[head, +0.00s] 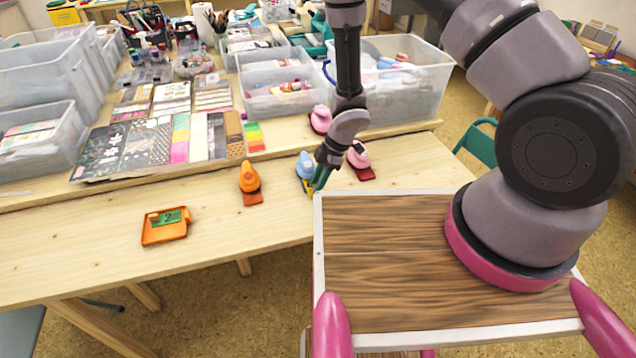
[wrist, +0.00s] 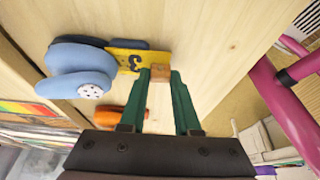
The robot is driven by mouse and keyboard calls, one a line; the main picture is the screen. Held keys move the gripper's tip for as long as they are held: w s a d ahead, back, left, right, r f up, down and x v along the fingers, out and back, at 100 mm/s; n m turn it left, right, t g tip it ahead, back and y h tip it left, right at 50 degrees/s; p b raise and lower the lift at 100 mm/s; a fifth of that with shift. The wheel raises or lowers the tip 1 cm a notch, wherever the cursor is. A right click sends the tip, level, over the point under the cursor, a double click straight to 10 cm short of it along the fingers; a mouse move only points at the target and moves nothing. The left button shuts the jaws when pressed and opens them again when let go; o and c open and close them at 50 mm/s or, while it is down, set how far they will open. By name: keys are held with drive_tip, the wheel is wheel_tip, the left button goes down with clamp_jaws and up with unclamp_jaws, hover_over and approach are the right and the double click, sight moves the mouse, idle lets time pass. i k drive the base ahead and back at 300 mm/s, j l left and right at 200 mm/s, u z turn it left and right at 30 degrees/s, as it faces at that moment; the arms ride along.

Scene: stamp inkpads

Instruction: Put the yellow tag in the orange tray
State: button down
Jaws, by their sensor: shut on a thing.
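The yellow tag (wrist: 128,62) bears a dark "3" and has a small wooden block at its end. My gripper (wrist: 160,74) is shut on that block, between its two green fingers. In the head view my gripper (head: 318,184) is low at the table's front edge, beside a light blue punch (head: 305,166), and mostly hides the tag. In the wrist view the tag lies close beside the blue punch (wrist: 78,72); I cannot tell if it is lifted. The orange tray (head: 165,238) sits further left on the table, with a green tag (head: 167,217) marked "2" in it.
An orange punch (head: 249,178) stands between the tray and my gripper. Pink punches (head: 359,157) stand to the right and behind. Paper sheets (head: 150,140) and clear bins (head: 275,90) fill the back. The table (head: 80,250) is bare around the tray.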

sight(166, 233)
drive_tip(key=k+l, duration=0.85)
